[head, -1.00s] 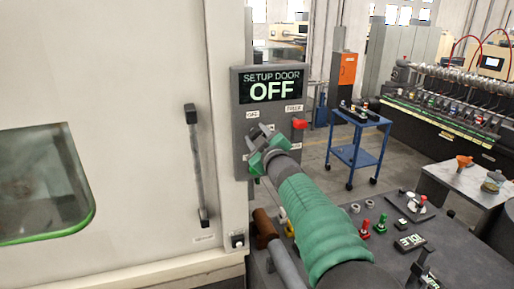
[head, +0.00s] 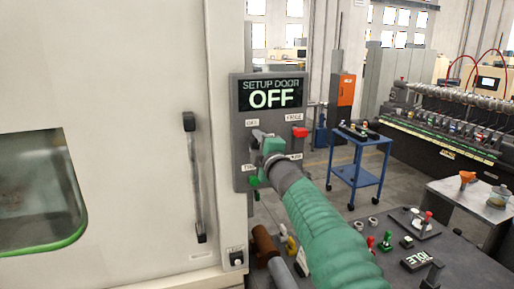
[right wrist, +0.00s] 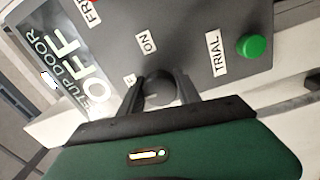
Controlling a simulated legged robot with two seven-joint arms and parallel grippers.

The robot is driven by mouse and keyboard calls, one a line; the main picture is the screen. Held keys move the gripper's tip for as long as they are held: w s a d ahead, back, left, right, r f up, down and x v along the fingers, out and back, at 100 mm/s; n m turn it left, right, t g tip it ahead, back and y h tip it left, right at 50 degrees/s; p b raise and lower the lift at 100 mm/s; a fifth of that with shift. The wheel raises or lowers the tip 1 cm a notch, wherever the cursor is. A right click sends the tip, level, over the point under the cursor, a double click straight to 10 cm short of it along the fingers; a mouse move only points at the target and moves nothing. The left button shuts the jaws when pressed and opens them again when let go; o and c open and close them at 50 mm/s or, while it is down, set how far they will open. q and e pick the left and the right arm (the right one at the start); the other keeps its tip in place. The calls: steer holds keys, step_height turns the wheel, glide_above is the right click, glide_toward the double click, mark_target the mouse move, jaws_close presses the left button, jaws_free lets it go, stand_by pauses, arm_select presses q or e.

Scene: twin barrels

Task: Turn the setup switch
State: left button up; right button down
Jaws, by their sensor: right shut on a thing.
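The setup switch is a dark round knob (right wrist: 158,88) on a grey control panel (head: 241,120), between OFF and ON labels in the right wrist view. My right gripper (head: 258,138) reaches the panel's face; its two dark fingers (right wrist: 159,95) are shut on the knob, one on each side. In the head view the gripper largely hides the knob. The display (head: 271,94) above it reads SETUP DOOR OFF. My left gripper is in neither view.
A red switch (head: 299,132) sits on the panel to the right. A green button (right wrist: 255,47) is by the TRIAL label. A door handle (head: 195,180) is on the machine at left. A console with buttons (head: 386,240) lies below; a blue cart (head: 357,175) stands behind.

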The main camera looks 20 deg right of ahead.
steer(key=shift+w+a+f, duration=0.1)
steer(key=shift+f, duration=0.3)
steer(key=c, duration=1.2)
jaws_free()
steer(key=shift+o, duration=1.4)
steer(key=shift+r, duration=0.1)
steer(key=shift+o, duration=0.3)
steer(key=shift+a+r, duration=0.1)
steer(key=shift+s, duration=0.2)
